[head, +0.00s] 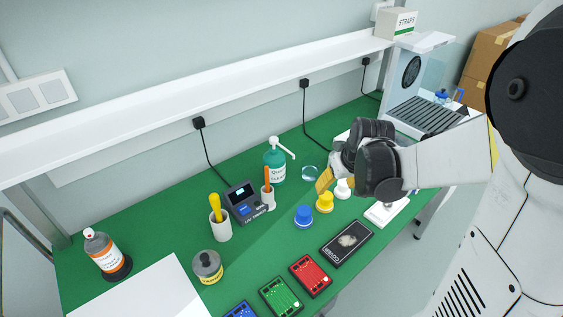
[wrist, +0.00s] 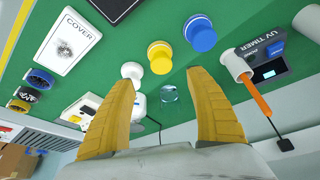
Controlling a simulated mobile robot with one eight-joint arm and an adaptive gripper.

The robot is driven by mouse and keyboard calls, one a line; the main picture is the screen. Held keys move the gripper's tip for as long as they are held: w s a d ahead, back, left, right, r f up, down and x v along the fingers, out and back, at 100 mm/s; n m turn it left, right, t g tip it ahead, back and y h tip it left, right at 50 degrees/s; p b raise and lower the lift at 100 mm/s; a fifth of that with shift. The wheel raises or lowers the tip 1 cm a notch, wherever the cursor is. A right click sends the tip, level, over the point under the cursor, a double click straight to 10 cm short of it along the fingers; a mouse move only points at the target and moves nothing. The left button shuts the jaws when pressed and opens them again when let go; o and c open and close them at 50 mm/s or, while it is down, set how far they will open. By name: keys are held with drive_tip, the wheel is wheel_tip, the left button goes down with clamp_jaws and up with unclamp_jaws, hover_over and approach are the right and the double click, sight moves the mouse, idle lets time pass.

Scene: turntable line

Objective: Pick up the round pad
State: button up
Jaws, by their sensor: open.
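A small clear, teal-tinted round piece (head: 310,172) lies flat on the green bench top; it looks most like the round pad, though I cannot be sure. In the wrist view this round piece (wrist: 169,94) shows between my two yellow fingers, farther off and touching neither. My gripper (head: 324,181) is open and empty above the bench, just right of the round piece in the head view. The wrist view shows my gripper's fingertips (wrist: 162,76) wide apart. A dark round disc (head: 121,272) lies under the orange-labelled bottle at the far left.
Yellow (head: 325,202) and blue (head: 304,216) round-topped pieces stand near my fingers. A shelf (head: 200,85) overhangs the back.

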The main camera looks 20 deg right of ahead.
sight(327, 197)
drive_tip(key=b+x, duration=0.2)
drive_tip(key=x, duration=0.4)
drive_tip(key=shift+d, duration=0.15)
drive_tip(key=b+x, duration=0.3)
drive_tip(key=x, duration=0.2)
drive_tip(key=shift+a+f, duration=0.25)
drive_tip(key=shift+f, duration=0.05)
drive_tip(key=shift+r, duration=0.1)
drive_tip(key=c, duration=1.4)
